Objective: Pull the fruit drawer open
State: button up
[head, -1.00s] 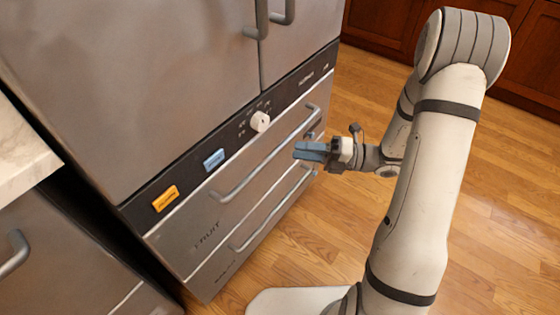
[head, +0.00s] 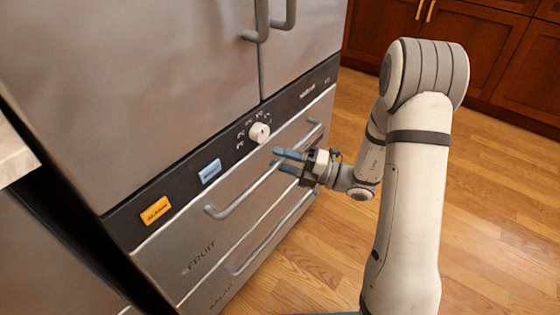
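The fruit drawer (head: 190,249) is the upper of two steel drawers under the dark control panel. It bears the word FRUIT and looks shut. Its long grey bar handle (head: 240,198) runs slantwise across its front. My gripper (head: 279,161) has two blue fingers, parted and pointing left at the handle. The fingertips overlap the middle of the handle in the picture. I cannot tell whether the bar lies between them or they are just in front of it. The gripper hides part of the handle.
A lower drawer with its own handle (head: 262,245) sits just below. The panel above carries a white knob (head: 259,132), a blue button (head: 210,171) and an orange button (head: 155,210). Wooden floor (head: 320,240) is clear before the drawers. Wooden cabinets (head: 480,50) stand behind.

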jog(key=shift+c, duration=0.2)
grip_shut()
dwell(0.3)
